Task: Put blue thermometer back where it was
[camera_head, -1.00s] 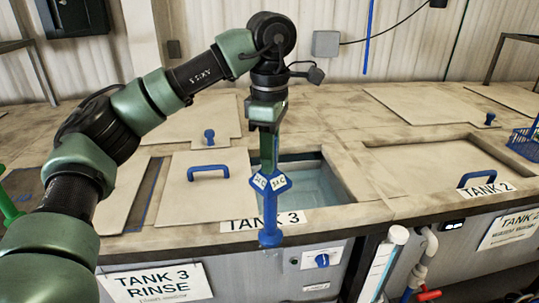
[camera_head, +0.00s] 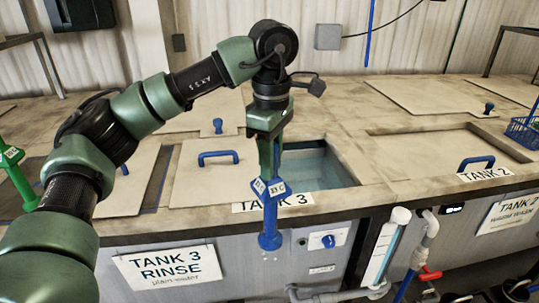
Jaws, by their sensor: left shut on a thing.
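My left gripper (camera_head: 268,140) is shut on the blue thermometer (camera_head: 270,222). The thermometer hangs upright below the jaws, with white tags reading "C" at its middle and a blue bulb-like lower end. In the picture it overlaps the front edge of the worktop, beside the "TANK 3" label (camera_head: 294,200). It appears held in front of the tank, but its exact depth is hard to tell. Tank 3's opening (camera_head: 318,170) shows clear water to the right of the gripper. My right gripper is not in view.
A lid with a blue handle (camera_head: 219,156) lies left of the opening. A green tool with a tag (camera_head: 18,178) stands at the far left. Tank 2's lid (camera_head: 430,152), a blue basket (camera_head: 524,132) and a clear vertical tube (camera_head: 388,245) are on the right.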

